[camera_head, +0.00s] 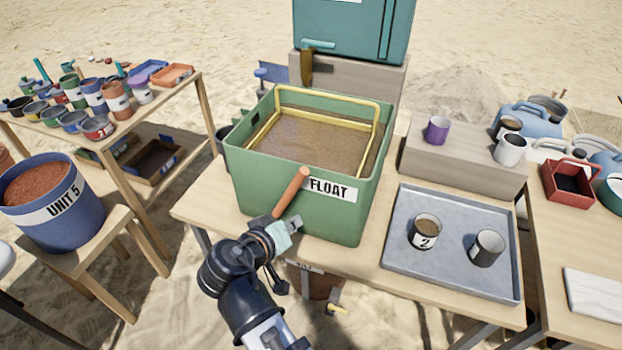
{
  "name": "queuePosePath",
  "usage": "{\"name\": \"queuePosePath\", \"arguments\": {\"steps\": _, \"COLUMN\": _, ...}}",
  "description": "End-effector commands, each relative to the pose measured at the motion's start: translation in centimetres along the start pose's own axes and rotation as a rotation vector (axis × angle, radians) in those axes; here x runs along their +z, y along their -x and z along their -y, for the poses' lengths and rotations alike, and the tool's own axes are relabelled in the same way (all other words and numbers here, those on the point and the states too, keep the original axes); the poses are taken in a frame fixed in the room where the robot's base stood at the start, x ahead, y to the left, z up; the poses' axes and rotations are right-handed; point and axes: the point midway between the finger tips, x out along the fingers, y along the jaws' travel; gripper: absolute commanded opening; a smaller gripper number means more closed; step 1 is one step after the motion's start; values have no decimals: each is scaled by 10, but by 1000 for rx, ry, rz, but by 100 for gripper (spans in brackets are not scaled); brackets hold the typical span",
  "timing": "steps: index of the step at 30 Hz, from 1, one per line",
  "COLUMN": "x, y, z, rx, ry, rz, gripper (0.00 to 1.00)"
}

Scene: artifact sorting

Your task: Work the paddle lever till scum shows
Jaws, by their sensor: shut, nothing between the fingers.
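The green tank (255,195) labelled FLOAT stands on the middle table, filled with murky brown liquid (310,138). A yellow frame (330,97) sits in its top. I cannot tell any scum from the brown surface. A lever with an orange handle (292,190) slants up across the tank's front wall, left of the label. My gripper (286,234) is shut and empty at the lever's lower end, close to the tank's front. Whether it touches the lever cannot be told. The lever's pivot is hidden by my gripper.
A grey tray (450,272) with a cup marked 2 (425,232) and a dark cup (487,248) lies right of the tank. A wooden block (462,168) holds a purple cup (438,130). A blue UNIT 5 bucket (62,212) stands left.

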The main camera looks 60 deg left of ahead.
Motion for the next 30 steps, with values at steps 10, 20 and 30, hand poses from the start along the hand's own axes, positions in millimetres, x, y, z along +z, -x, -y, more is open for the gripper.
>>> {"name": "queuePosePath", "arguments": {"steps": 10, "x": 81, "y": -54, "z": -28, "rx": -279, "ry": -766, "rz": 578, "gripper": 0}}
{"name": "queuePosePath", "arguments": {"steps": 20, "x": 88, "y": -40, "z": -62, "rx": -452, "ry": -1557, "rz": 1135, "gripper": 0}}
{"name": "queuePosePath", "arguments": {"steps": 30, "x": 36, "y": -17, "z": -145, "rx": -651, "ry": -2236, "rz": 1670, "gripper": 0}}
